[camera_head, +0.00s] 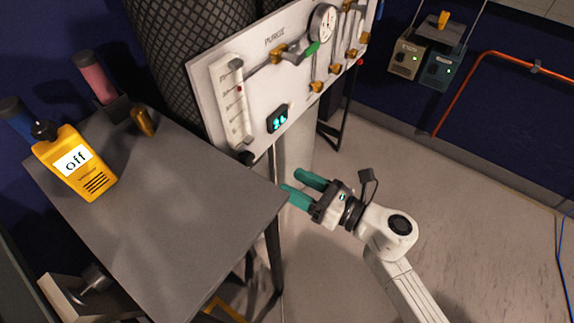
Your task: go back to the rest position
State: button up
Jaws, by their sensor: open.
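My gripper (303,188) has two teal fingers that are apart with nothing between them. It is held in the air just right of the grey table's right corner, above the pale floor. My white arm reaches in from the bottom right of the picture. The fingers point left, toward the table (180,222). The gap between the fingertips and the table edge looks small, but I cannot tell the exact depth.
A white PURGE panel (257,100) with gauge and valves stands behind. The floor (470,200) at right is clear.

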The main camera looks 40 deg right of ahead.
jog(key=d+r+m+t+h, duration=0.1)
jog(key=d+r+m+h, duration=0.2)
jog(key=d+m+h, duration=0.9)
jog(key=s+d+f+m+g+h, duration=0.25)
jog(key=f+m+g, duration=0.2)
jog(key=m, duration=0.75)
jog(key=s+a+f+m+g+y, duration=0.4)
jog(key=s+a+f+m+g, duration=0.15)
jog(key=s, duration=0.25)
jog(key=s+a+f+m+g+y, duration=0.4)
jog(key=s+a+f+m+g, duration=0.15)
jog(key=s+m+g, duration=0.2)
notch_tip(320, 180, up, 19)
jog(key=s+p, duration=0.1)
jog(key=p, duration=1.8)
jog(key=shift+f+t+p, duration=0.15)
jog(key=shift+t+p, duration=0.2)
